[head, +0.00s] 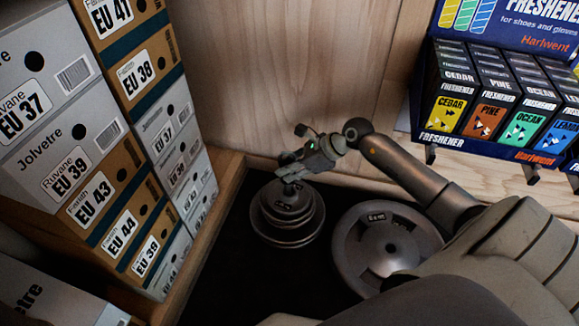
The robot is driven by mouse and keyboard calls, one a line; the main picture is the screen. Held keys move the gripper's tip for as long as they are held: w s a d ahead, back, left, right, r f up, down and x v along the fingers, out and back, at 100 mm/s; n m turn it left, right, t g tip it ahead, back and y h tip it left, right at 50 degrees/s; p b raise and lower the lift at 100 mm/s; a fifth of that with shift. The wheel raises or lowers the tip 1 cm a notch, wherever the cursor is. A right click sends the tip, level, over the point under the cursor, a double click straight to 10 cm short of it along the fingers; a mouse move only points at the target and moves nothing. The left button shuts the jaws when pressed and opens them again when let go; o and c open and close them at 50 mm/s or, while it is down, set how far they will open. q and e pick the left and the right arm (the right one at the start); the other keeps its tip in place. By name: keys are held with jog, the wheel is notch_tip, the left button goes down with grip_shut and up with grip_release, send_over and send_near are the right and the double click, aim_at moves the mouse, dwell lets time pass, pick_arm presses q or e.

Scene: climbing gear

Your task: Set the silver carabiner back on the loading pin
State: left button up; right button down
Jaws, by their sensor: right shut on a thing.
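My right gripper (287,172) comes in from the right and is directly above the loading pin. It is shut on a small grey thing at its fingertips, most likely the silver carabiner, which the fingers largely hide. The loading pin stands upright with a stack of round grey weight plates (287,226) on it. Its top is just under the fingertips. I cannot tell whether the held thing touches the pin. My left gripper is not in view.
A large round plate (350,245) lies right of the stack on the dark floor mat (232,285). Stacked shoe boxes (120,150) stand at the left, behind a wooden edge (215,215). A freshener display box (470,142) is at the upper right. A wooden wall closes the back.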

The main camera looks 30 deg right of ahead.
jog(key=shift+f, duration=0.35)
jog(key=shift+f+b, duration=0.3)
jog(key=shift+b, duration=0.15)
jog(key=c, duration=1.7)
grip_release()
jog(key=shift+o, duration=0.5)
